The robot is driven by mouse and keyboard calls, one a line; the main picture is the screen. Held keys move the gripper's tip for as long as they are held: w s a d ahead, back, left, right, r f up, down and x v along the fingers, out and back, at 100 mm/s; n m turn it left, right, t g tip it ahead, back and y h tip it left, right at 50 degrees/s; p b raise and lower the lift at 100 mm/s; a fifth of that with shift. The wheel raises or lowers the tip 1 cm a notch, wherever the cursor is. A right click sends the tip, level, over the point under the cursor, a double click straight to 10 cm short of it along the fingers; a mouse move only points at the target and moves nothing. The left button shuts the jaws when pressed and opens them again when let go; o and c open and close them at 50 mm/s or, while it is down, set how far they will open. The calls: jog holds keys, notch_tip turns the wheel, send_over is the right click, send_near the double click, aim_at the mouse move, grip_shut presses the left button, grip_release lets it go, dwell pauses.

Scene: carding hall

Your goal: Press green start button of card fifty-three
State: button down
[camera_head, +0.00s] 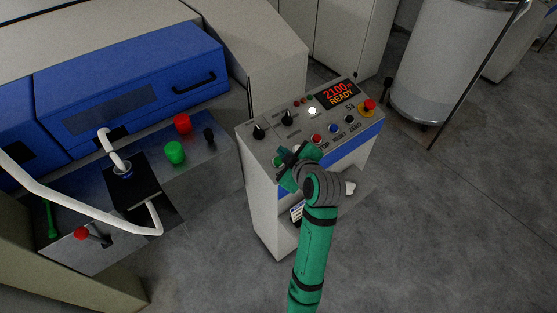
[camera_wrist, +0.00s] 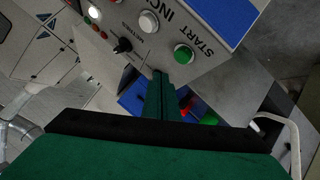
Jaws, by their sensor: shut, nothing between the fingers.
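The control console of card fifty-three (camera_head: 258,180) stands in the middle of the head view, with "53" on its top panel and a display (camera_head: 340,94) reading "2100" and "READY". In the wrist view the green start button (camera_wrist: 183,54) sits beside the word START. My gripper (camera_wrist: 160,76) is shut and empty, its fingertips beside the green button in the picture, a little left and below. I cannot tell the gap in depth. In the head view my gripper (camera_head: 286,169) is over the panel's near left corner and partly hides the button area.
A white button (camera_wrist: 148,22) is close to the green one. A red emergency button (camera_head: 369,105) is at the panel's far right. A machine with blue covers (camera_head: 130,75) and a bent white tube (camera_head: 70,203) stands left. A tall can (camera_head: 430,75) stands behind right.

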jog(key=shift+w+a+f, duration=0.15)
jog(key=shift+f, duration=0.6)
jog(key=shift+w+a+f, duration=0.1)
jog(key=shift+w+f, duration=0.05)
jog(key=shift+f, duration=0.6)
jog(key=shift+f, duration=0.1)
dwell(0.9)
jog(key=shift+w+f, duration=0.1)
jog(key=shift+f, duration=0.2)
jog(key=shift+w+a+f, duration=0.1)
jog(key=shift+a+f, duration=0.05)
jog(key=shift+f, duration=0.3)
dwell(0.8)
dwell(0.4)
jog(key=shift+s+r, duration=0.2)
jog(key=shift+r, duration=0.7)
jog(key=r, duration=0.3)
jog(key=s+d+r, duration=0.1)
jog(key=shift+r, duration=0.4)
